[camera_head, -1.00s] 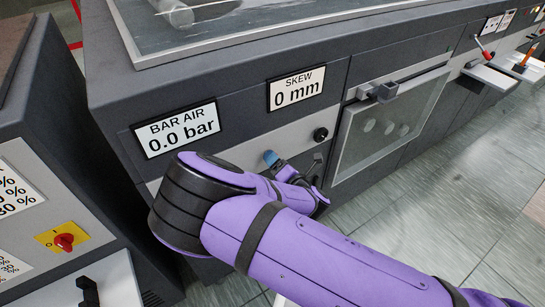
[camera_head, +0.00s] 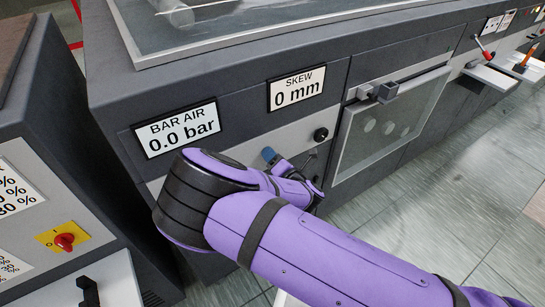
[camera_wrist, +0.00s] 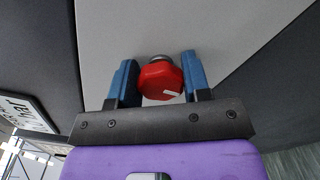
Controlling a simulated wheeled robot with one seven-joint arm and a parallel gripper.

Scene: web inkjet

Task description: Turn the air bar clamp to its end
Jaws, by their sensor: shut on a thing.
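The air bar clamp shows as a red knob (camera_wrist: 158,82) with a white mark, on a short metal stem against a light grey panel in the wrist view. My gripper (camera_wrist: 159,72) has its two blue fingers on either side of the knob and is shut on it. The white mark points down and to the right. In the head view my gripper (camera_head: 272,158) is at the machine front, below the bar air and skew displays; my arm hides the knob there.
The bar air display (camera_head: 178,127) reads 0.0 bar and the skew display (camera_head: 297,90) reads 0 mm. A small black knob (camera_head: 320,134) sits right of my gripper. A handled, windowed door (camera_head: 350,150) is further right. A cabinet with a red switch (camera_head: 65,242) stands left.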

